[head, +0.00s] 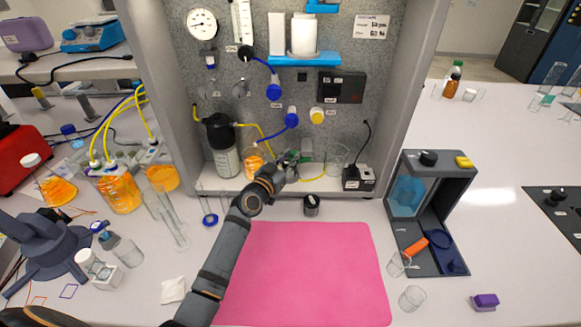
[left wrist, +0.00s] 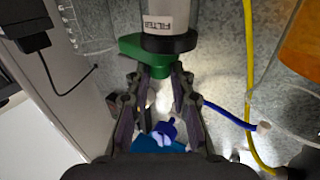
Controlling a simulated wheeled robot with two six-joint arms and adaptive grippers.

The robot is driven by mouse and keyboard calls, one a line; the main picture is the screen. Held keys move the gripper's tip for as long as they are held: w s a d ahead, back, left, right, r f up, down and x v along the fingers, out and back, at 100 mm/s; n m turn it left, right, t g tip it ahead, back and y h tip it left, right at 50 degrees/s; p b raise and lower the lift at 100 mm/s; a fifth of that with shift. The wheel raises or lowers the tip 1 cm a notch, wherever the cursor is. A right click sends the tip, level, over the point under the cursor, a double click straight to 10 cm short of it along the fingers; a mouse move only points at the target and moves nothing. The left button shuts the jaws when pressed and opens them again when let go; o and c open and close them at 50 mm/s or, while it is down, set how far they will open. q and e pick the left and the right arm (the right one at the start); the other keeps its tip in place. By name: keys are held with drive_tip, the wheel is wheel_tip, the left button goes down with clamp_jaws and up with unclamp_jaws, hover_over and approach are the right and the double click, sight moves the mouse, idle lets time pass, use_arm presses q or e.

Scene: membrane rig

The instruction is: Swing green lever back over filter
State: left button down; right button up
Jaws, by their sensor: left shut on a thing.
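The filter (left wrist: 165,15) is a clear cylinder with a white label reading FILTER and a black collar, at the top of the left wrist view. The green lever (left wrist: 132,44) lies across by the collar, and a green part reaches down between my fingertips. My left gripper (left wrist: 155,78) is shut on this green lever. In the head view, my left gripper (head: 288,160) reaches into the rig's lower bay and hides much of the lever and filter there. My right gripper is not in view.
A black-topped bottle (head: 222,150) and an orange-filled beaker (head: 254,163) stand left of my gripper. A clear beaker (head: 338,156) and a small black box (head: 357,178) stand right. Blue and yellow tubes hang close by. The pink mat (head: 310,270) in front is clear.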

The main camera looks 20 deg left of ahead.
use_arm(q)
drive_tip(key=shift+h, duration=0.3)
drive_tip(key=c, duration=1.2)
unclamp_jaws()
drive_tip(key=shift+o, duration=0.2)
drive_tip(key=v, duration=1.2)
drive_tip(key=shift+r, duration=0.1)
